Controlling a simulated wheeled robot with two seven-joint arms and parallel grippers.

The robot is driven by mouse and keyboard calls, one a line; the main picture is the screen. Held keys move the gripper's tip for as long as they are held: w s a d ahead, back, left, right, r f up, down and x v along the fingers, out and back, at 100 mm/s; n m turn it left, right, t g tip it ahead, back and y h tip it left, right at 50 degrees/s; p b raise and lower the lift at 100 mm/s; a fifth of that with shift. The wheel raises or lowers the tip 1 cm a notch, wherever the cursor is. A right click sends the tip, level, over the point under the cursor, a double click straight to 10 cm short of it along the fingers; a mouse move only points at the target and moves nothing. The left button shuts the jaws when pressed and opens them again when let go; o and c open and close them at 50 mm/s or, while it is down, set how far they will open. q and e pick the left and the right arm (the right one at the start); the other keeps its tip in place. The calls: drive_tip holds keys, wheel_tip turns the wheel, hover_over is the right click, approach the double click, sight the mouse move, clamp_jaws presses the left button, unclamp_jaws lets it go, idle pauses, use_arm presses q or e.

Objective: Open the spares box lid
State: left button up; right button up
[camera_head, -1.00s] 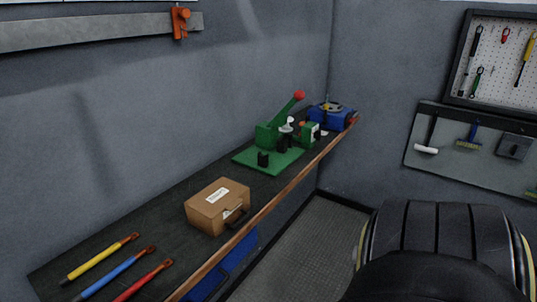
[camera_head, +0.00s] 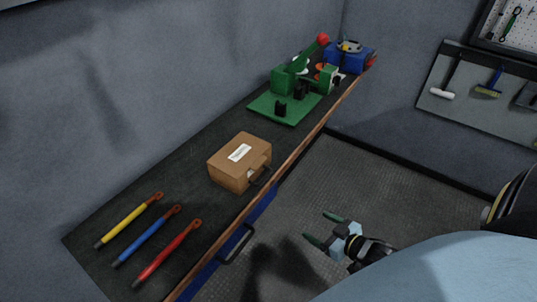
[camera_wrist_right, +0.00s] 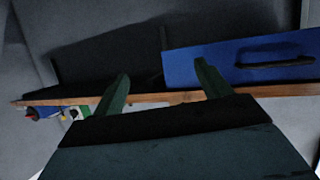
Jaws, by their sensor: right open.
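The spares box is most likely the brown box (camera_head: 228,172) with a white label on its lid and a dark handle on its front side. It sits shut on the dark bench near the wooden front edge. My right gripper (camera_head: 318,228) is open and empty over the floor, to the right of and lower in the picture than the box. Its two green fingers are apart in the right wrist view (camera_wrist_right: 160,80), with nothing between them but the bench edge behind. The box cannot be made out in the wrist view. My left gripper is not in view.
Yellow (camera_head: 128,220), blue (camera_head: 147,236) and red (camera_head: 167,254) handled tools lie on the near bench. A green press (camera_head: 285,105) and a blue item (camera_head: 345,60) stand farther along. A blue drawer front (camera_wrist_right: 240,55) with a dark handle is under the bench. The floor is clear.

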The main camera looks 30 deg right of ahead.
drive_tip(key=w+a+r+n+t+y+p, duration=0.1)
drive_tip(key=w+a+r+t+y, duration=0.1)
drive_tip(key=r, duration=0.7)
drive_tip(key=w+a+r+n+t+y+p, duration=0.1)
drive_tip(key=w+r+y, duration=0.15)
drive_tip(key=r, duration=0.55)
approach(243, 155)
drive_tip(key=shift+x, duration=1.1)
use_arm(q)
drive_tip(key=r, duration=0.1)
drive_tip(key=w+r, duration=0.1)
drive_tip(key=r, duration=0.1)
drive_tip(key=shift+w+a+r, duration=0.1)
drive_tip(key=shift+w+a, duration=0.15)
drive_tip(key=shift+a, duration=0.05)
use_arm(e)
drive_tip(key=shift+d+f, duration=0.2)
drive_tip(key=c, duration=1.4)
drive_tip(key=shift+r, duration=0.1)
